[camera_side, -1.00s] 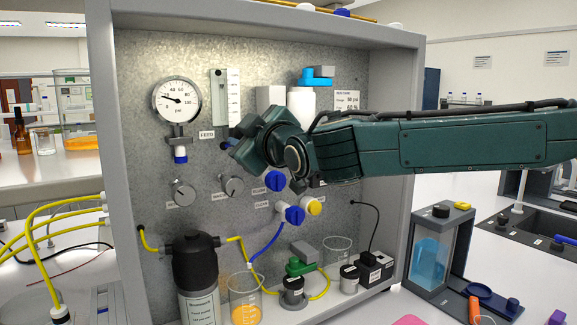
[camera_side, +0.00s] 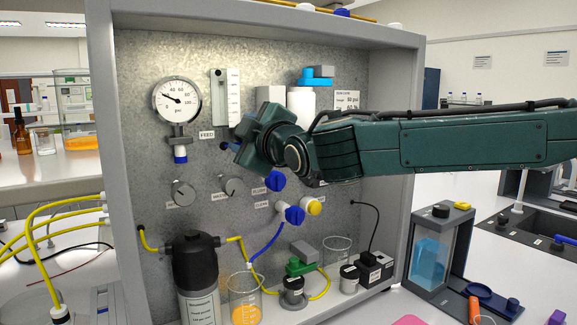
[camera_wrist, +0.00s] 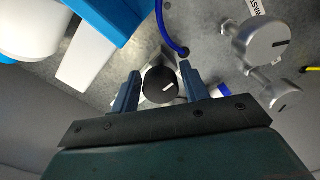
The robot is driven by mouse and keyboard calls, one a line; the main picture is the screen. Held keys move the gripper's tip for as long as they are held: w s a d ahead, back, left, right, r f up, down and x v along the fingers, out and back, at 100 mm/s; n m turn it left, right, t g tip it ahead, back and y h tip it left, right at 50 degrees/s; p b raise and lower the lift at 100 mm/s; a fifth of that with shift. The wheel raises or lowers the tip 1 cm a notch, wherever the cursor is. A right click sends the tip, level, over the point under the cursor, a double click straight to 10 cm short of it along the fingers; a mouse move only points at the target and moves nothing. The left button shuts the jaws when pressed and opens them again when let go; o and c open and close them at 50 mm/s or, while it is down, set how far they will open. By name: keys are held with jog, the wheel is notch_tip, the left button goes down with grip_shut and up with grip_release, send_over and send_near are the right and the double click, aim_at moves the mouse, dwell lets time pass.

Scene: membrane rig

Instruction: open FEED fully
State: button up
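In the wrist view a round black knob (camera_wrist: 158,87) with a white pointer line sits between the two fingers of my gripper (camera_wrist: 158,92). A narrow strip of background shows on each side of the knob, so the gripper looks open around it. In the side view my gripper (camera_side: 236,148) is close to the panel, just right of and below the FEED label (camera_side: 207,134). My gripper and wrist hide the knob there. A round pressure gauge (camera_side: 178,101) with a needle is at the upper left of the panel.
A white cylinder (camera_side: 301,104) with a blue top stands close by. Beakers and a black-capped filter (camera_side: 196,262) are lower down.

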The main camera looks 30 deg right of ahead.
jog(key=shift+o, duration=0.5)
jog(key=shift+s, duration=0.1)
jog(key=shift+s, duration=0.35)
jog(key=s, duration=1.3)
